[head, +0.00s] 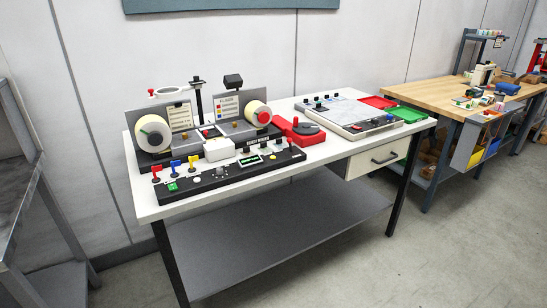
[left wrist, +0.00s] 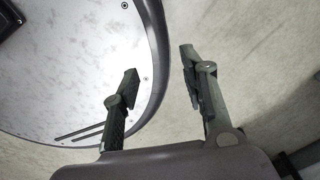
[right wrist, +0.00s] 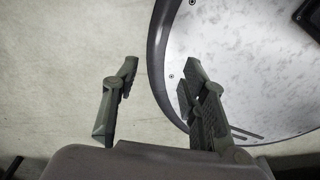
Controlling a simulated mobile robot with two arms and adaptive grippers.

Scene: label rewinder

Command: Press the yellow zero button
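The label rewinder stands on a white-topped bench in the head view, with a long black control panel (head: 215,181) along its front. A small yellow button (head: 272,157) sits on the right part of this panel, just right of a small green-lit display (head: 250,160). Its lettering is too small to read. My left gripper (left wrist: 160,65) is open and empty in the left wrist view, over the floor beside my round base. My right gripper (right wrist: 160,65) is open and empty in the right wrist view, also beside the base. Neither gripper shows in the head view.
Red, blue and yellow levers (head: 175,167) stand on the panel's left part, with a green button (head: 173,187) nearby. Two label rolls flank the machine. A red device (head: 299,130), a grey-topped unit (head: 350,110) and red and green trays lie right. The floor in front is clear.

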